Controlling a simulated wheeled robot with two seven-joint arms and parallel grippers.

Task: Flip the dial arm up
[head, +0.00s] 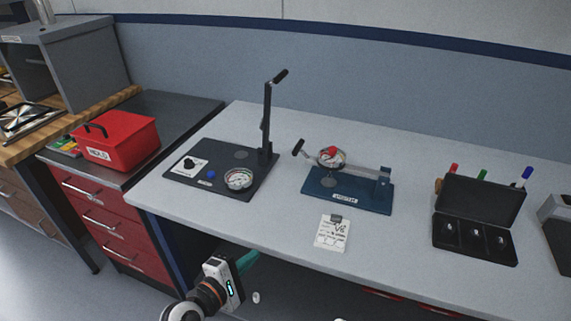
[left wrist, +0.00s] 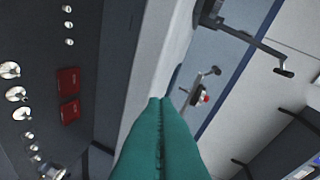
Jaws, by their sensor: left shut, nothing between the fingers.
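The blue fixture (head: 345,203) stands on the grey bench. Its dial arm (head: 365,171) lies down, roughly level, from a post at the right to a black handle (head: 298,148) at the left. A round dial with a red centre (head: 331,156) sits on this arm. In the left wrist view the red-centred dial (left wrist: 204,98) shows beyond my fingertips. My left gripper (head: 250,258), with teal fingers, is shut and empty in front of the bench edge, apart from the fixture. Its fingers also show in the left wrist view (left wrist: 160,101). My right gripper is not in view.
Left of the fixture, a black plate (head: 208,188) carries an upright black arm (head: 267,115) and a gauge (head: 238,178). A note card (head: 332,233) lies in front. A black open case (head: 478,215) stands right. A red box (head: 117,138) sits on the red cabinet.

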